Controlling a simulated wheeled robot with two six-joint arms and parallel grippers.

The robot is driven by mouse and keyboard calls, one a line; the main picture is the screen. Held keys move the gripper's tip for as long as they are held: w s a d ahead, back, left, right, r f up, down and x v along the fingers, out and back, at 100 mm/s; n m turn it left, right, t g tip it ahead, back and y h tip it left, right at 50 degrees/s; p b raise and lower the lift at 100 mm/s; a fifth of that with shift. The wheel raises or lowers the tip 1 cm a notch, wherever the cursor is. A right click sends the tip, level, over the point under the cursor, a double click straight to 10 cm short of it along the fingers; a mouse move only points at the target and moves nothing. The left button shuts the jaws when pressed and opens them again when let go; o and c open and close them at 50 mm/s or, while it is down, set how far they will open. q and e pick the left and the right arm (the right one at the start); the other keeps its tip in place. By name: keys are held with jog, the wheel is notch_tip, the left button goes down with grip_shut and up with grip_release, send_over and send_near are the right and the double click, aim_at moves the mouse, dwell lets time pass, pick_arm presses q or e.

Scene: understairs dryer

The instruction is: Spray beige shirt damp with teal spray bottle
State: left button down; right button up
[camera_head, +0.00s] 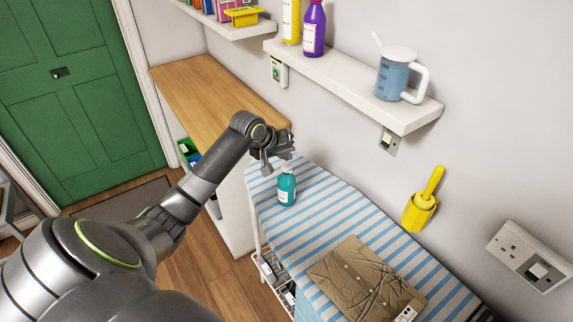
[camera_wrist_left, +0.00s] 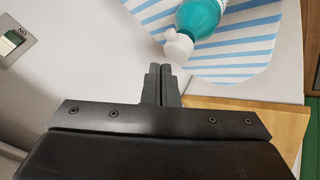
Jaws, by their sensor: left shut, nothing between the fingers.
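The teal spray bottle (camera_head: 287,186) stands upright on the far end of the blue-and-white striped ironing board (camera_head: 311,211). It has a white label and a pale top. The beige shirt (camera_head: 362,280) lies folded and creased on the near part of the board, with a small white tag at its lower right corner. My left gripper (camera_head: 282,163) is shut and empty, just above and behind the bottle's top. In the left wrist view the closed fingertips (camera_wrist_left: 161,70) are close to the bottle's white top (camera_wrist_left: 178,46), with a small gap seen. My right gripper is not in view.
A wall shelf (camera_head: 345,84) above the board holds a blue jug (camera_head: 397,75) and a purple bottle (camera_head: 314,28). A wooden counter (camera_head: 205,95) lies behind my left arm. A yellow holder (camera_head: 420,212) and sockets (camera_head: 528,256) are on the wall. The board between bottle and shirt is clear.

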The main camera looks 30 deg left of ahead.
aim_at(285, 166)
pick_arm(q)
jog(key=shift+f, duration=0.2)
dwell(0.7)
jog(key=shift+f, duration=0.25)
jog(key=shift+f, duration=0.65)
dwell(0.7)
jog(key=shift+r, duration=0.1)
jog(key=shift+r+p, duration=1)
jog(key=shift+p, duration=0.55)
notch_tip(285, 166, up, 5)
jog(key=p, duration=0.6)
